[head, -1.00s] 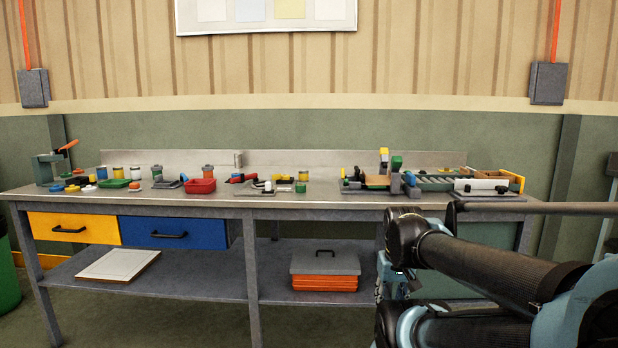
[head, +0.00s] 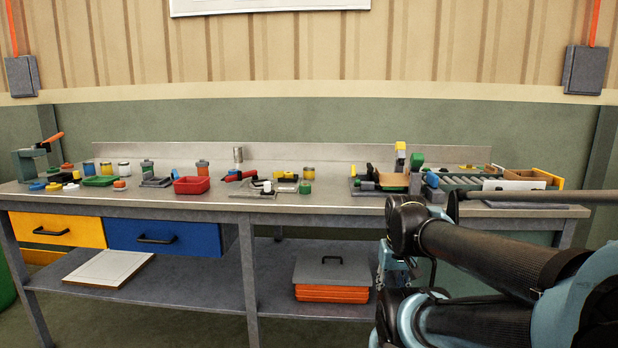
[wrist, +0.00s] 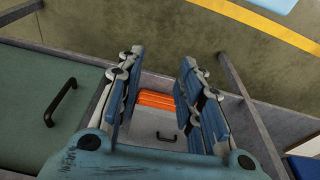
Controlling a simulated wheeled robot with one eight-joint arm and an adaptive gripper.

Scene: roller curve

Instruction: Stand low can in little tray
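Two small trays stand on the workbench in the head view: a red one (head: 192,186) left of centre and a shallow green one (head: 100,181) farther left. I cannot tell which is the little tray. Several small cans stand near them, among them a blue-and-yellow one (head: 89,168), a white one (head: 124,169), a yellow one (head: 308,173) and a tall plain metal one (head: 238,155). Which is the low can is unclear at this size. My gripper (wrist: 161,60) is open and empty in the wrist view, in front of the bench and away from the cans and trays.
The workbench (head: 340,202) has yellow and blue drawers (head: 168,238). An orange case with a grey lid (head: 330,275) and a white board (head: 110,267) lie on its lower shelf. Clamps, blocks and a roller conveyor (head: 480,183) crowd the right end. Floor in front is clear.

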